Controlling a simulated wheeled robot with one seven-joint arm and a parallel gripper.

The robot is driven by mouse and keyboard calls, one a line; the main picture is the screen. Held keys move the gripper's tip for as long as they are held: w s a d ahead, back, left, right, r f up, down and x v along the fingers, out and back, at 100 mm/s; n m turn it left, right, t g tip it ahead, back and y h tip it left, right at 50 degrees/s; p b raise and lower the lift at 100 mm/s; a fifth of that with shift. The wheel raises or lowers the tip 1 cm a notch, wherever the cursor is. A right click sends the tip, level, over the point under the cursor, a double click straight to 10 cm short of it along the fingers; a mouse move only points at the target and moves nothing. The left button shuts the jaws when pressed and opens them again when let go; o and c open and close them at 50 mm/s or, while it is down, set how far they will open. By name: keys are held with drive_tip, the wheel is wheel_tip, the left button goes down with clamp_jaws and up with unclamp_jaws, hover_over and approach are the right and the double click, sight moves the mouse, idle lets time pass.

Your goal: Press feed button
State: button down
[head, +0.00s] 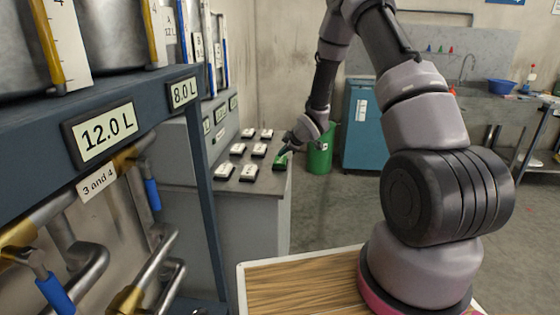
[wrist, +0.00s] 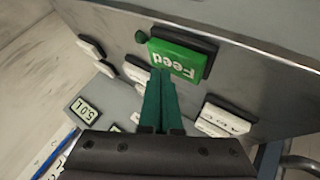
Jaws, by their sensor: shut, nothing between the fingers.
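The feed button is a green key with the word "Feed" on a dark base. In the wrist view the feed button (wrist: 180,60) is at the upper middle. In the head view the feed button (head: 280,161) is small, at the right edge of the console top. My gripper (wrist: 161,72) is shut and empty, with its green fingertips at the lower edge of the button's face in the wrist view. I cannot tell whether they touch it. In the head view my gripper (head: 288,149) is just above the button.
The grey console (head: 240,205) carries several white keys (head: 249,172) around the green one. A blue rack (head: 120,100) with displays and pipes stands at the left. A green bin (head: 320,155) and a blue cabinet (head: 360,125) stand behind. The floor at right is clear.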

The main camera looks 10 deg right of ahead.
sight(283, 160)
drive_tip(key=shift+f, duration=0.1)
idle(0.5)
drive_tip(key=shift+f, duration=0.45)
idle(0.4)
drive_tip(key=shift+r, duration=0.6)
drive_tip(key=shift+r, duration=0.1)
drive_tip(key=shift+r, duration=2.9)
